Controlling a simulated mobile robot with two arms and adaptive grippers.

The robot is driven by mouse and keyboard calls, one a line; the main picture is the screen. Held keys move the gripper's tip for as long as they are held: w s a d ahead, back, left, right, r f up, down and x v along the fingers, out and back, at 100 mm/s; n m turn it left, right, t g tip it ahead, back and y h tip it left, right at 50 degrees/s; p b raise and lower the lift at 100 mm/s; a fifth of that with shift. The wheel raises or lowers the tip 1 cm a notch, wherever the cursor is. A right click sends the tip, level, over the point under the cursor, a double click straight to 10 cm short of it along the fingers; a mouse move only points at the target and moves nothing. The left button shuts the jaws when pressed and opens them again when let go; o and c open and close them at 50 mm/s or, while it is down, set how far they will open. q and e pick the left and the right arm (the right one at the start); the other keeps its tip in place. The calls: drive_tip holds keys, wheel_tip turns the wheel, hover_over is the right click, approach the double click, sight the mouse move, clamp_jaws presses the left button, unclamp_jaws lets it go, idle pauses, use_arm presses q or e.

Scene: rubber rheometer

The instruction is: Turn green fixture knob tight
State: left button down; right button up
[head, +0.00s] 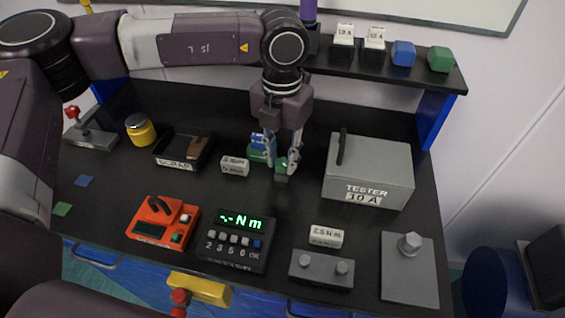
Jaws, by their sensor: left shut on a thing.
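The green fixture knob (281,163) sits low in the middle of the black bench, at the dark end of a small fixture. My left gripper (280,167) points straight down over it, with its fingers shut on the knob. The fingers hide much of the knob, so its turn angle cannot be told. A blue part (258,147) stands just left of the fingers. My right gripper is not in view.
Left of the fixture is a white-labelled block (234,165) and a scrap tray (186,152). The grey tester box (368,172) stands close on the right. The torque display (237,240) and an orange meter (162,223) are in front. A raised shelf (430,77) runs behind.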

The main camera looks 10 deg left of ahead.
use_arm(q)
drive_tip(key=shift+m, duration=0.8)
drive_tip(key=shift+f+m+b, duration=0.15)
drive_tip(key=shift+m+b, duration=0.5)
drive_tip(key=shift+m, duration=0.25)
drive_tip(key=shift+m+b, duration=0.4)
drive_tip(key=shift+m, duration=0.6)
drive_tip(key=shift+r+m, duration=0.2)
drive_tip(key=shift+m, duration=0.2)
